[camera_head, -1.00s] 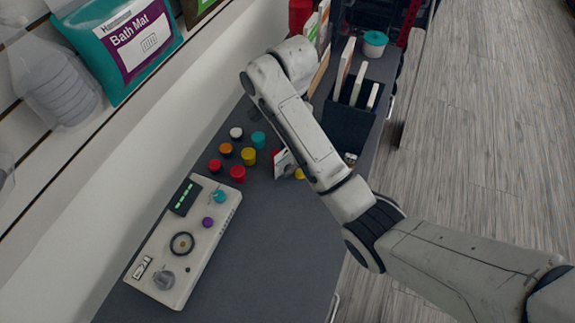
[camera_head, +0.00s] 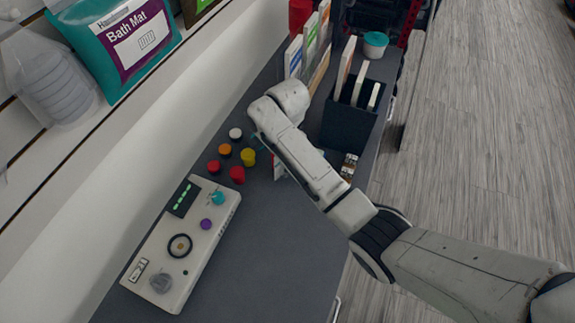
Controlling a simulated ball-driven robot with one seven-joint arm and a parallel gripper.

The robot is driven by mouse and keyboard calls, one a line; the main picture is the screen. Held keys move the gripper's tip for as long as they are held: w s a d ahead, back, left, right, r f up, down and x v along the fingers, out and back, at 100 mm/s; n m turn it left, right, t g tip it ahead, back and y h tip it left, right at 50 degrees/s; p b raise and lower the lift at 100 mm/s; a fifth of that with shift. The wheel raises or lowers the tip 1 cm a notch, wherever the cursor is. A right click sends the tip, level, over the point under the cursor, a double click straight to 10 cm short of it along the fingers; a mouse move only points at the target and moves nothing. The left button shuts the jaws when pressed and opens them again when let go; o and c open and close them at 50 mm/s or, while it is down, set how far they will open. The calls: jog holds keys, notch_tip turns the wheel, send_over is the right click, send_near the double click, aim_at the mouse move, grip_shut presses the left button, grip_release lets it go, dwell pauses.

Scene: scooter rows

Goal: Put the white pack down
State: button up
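A small white pack with red on it (camera_head: 278,168) shows as a thin sliver at the left edge of my arm, over the grey counter (camera_head: 275,235). Most of it is hidden behind the arm. My gripper is hidden under my own arm links, so its fingers do not show. I cannot tell whether the pack is held or touches the counter.
Several coloured knobs, including a red one (camera_head: 237,175), stand left of the pack. A pale control box (camera_head: 183,245) lies nearer. A dark holder with upright cards (camera_head: 347,127), standing packs (camera_head: 293,58) and a teal-lidded tub (camera_head: 375,45) are farther back. The counter's near right is bare.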

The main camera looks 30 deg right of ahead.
jog(key=shift+c, duration=0.4)
grip_shut()
jog(key=shift+r, duration=0.1)
jog(key=shift+r, duration=0.5)
jog(key=s+r+p, duration=0.9)
jog(key=s+r, duration=0.2)
jog(key=s, duration=0.3)
jog(key=shift+a+r, duration=0.35)
jog(key=shift+a, duration=0.1)
